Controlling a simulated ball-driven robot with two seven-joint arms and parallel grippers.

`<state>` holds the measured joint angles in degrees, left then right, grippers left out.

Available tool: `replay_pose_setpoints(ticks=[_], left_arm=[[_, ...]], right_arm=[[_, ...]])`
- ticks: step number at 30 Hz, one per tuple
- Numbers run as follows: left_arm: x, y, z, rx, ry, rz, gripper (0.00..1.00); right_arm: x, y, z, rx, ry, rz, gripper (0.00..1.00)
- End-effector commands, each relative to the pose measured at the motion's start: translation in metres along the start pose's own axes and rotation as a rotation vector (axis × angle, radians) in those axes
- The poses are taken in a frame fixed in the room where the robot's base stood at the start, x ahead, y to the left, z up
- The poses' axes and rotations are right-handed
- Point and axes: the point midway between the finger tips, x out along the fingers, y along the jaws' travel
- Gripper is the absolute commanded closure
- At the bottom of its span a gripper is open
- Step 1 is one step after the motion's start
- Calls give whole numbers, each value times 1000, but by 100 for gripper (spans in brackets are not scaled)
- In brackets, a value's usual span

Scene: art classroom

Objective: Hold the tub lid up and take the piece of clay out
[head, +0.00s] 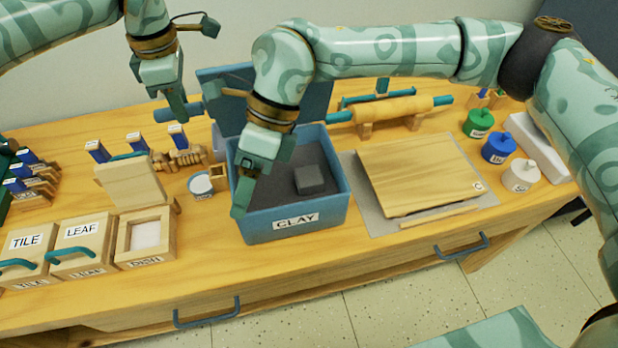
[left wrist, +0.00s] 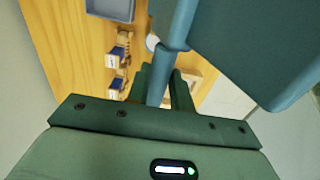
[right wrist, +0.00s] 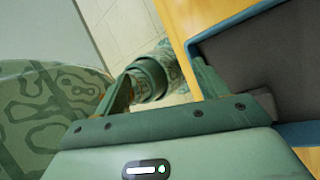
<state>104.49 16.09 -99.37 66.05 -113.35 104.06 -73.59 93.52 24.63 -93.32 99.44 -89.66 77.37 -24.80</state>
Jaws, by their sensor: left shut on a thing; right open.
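The blue tub labelled CLAY (head: 292,222) stands open on the table, its grey inside showing. A dark grey clay block (head: 310,179) lies on the tub floor, right of centre. The blue-grey lid (head: 318,98) is raised and tilted behind the tub, partly hidden by my right arm. My left gripper (head: 178,108) is shut on the lid's bar (left wrist: 163,85), which sticks out to the left; the lid (left wrist: 255,45) fills the upper right of the left wrist view. My right gripper (head: 262,184) is open and empty over the tub's left part, left of the clay. The tub (right wrist: 235,30) also shows in the right wrist view.
A wooden board (head: 415,172) on a grey mat lies right of the tub, with a rolling pin (head: 395,109) behind. A small white-topped cup (head: 201,186) and wooden boxes (head: 82,240) stand left. Lidded pots (head: 499,148) stand far right.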

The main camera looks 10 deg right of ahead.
Motion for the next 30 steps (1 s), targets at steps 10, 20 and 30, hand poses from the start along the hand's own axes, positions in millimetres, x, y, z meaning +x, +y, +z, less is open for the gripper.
replay_pose_setpoints(ticks=[10, 20, 30], left_arm=[[1, 0, 0, -1, 2, -1, 100], [1, 0, 0, 0, 2, -1, 100], [1, 0, 0, 0, 2, -1, 100]], right_arm=[[-37, -103, -78, -290, 370, -362, 27], [-23, -123, -96, -318, 418, -389, 27], [14, -141, -109, -319, 414, -389, 27]])
